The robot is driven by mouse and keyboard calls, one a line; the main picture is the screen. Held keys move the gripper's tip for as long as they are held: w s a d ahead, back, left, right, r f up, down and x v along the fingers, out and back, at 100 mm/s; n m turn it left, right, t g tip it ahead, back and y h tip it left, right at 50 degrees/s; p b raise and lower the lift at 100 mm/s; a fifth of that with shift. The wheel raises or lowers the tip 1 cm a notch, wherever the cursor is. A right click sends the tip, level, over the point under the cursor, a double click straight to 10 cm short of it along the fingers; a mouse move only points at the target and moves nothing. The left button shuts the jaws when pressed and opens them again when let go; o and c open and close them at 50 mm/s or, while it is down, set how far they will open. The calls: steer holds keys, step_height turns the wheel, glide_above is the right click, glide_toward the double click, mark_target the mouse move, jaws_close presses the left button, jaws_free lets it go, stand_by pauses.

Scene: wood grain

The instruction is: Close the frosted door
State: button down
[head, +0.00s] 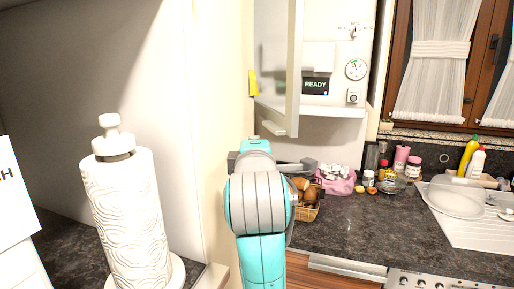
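A pale cabinet door, which looks like the frosted door (294,70), stands open at the upper centre. I see it nearly edge-on, jutting toward me in front of a white wall unit. I cannot make out its frosted surface clearly. My teal and grey arm rises from the bottom centre to just below the door's lower end. Grey parts of my gripper (300,167) show at both sides of the arm's top. The arm hides most of the gripper, so its fingertips are unclear. I see no contact between gripper and door.
A paper towel roll (128,215) stands at the left by a pale tall panel (222,120). A basket (308,208), a pink bag (337,180) and several jars stand on the dark counter (345,232). The front counter is clear.

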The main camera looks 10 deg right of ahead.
steer(key=w+d, duration=0.5)
steer(key=w, duration=0.1)
steer(key=shift+d, duration=0.15)
stand_by(0.4)
